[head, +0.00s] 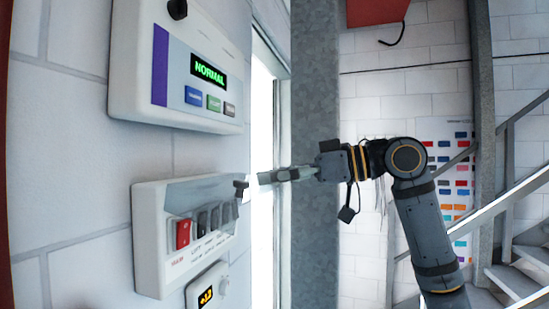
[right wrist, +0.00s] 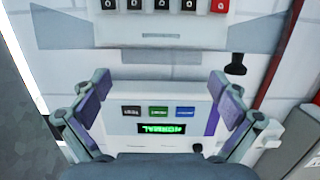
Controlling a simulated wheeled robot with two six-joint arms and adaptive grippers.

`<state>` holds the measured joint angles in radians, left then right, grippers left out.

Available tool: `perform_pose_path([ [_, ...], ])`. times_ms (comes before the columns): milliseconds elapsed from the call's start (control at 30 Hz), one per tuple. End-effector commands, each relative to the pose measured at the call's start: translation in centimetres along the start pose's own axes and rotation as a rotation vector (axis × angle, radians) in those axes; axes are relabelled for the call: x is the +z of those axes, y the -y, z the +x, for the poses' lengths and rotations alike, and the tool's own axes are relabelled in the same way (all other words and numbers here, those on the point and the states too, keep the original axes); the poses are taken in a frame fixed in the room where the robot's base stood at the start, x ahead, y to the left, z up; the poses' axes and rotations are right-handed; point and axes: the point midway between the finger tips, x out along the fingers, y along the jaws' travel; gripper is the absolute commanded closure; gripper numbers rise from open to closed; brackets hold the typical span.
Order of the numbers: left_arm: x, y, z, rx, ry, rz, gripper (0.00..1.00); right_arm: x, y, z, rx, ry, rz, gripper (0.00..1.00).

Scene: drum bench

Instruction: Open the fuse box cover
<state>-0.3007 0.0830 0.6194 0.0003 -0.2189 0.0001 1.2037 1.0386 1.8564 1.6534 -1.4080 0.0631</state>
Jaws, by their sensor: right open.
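The fuse box (head: 150,240) is a white case on the wall at left. My right gripper (head: 262,178) is just right of the knob in the head view, with no clear contact. In the right wrist view its two fingers (right wrist: 160,92) are spread and empty, and the fuse box switches (right wrist: 164,5) show upside down beyond. My left gripper is not in view.
A control panel (head: 140,75) with a green NORMAL display is on the wall above the fuse box. A small device (head: 205,290) with an amber display is below it. A grey column (head: 316,100) and a stair rail (head: 530,190) stand to the right.

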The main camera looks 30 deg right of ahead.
Motion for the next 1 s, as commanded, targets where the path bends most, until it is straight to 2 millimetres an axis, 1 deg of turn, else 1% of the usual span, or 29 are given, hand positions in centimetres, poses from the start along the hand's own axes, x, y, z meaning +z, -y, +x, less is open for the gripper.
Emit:
perform_pose_path([
  [100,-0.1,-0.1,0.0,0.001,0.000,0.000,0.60,-2.0,0.4,-0.2,-0.011,-0.008,-0.002,0.02],
  [300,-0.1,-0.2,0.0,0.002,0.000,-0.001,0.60,-5.8,0.3,-0.9,-0.008,-0.006,-0.001,0.02],
  [400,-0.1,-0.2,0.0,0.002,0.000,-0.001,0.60,-7.3,0.3,-1.1,-0.007,-0.001,-0.002,0.02],
  [500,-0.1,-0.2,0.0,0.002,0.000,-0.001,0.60,-8.4,0.2,-1.3,-0.005,0.000,0.000,0.02],
  [667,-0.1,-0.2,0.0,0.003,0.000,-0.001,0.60,-9.1,0.1,-1.3,-0.003,0.004,0.000,0.02],
  [1000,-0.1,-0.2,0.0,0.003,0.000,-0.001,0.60,-9.1,0.1,-1.4,-0.002,0.003,0.000,0.02],
])
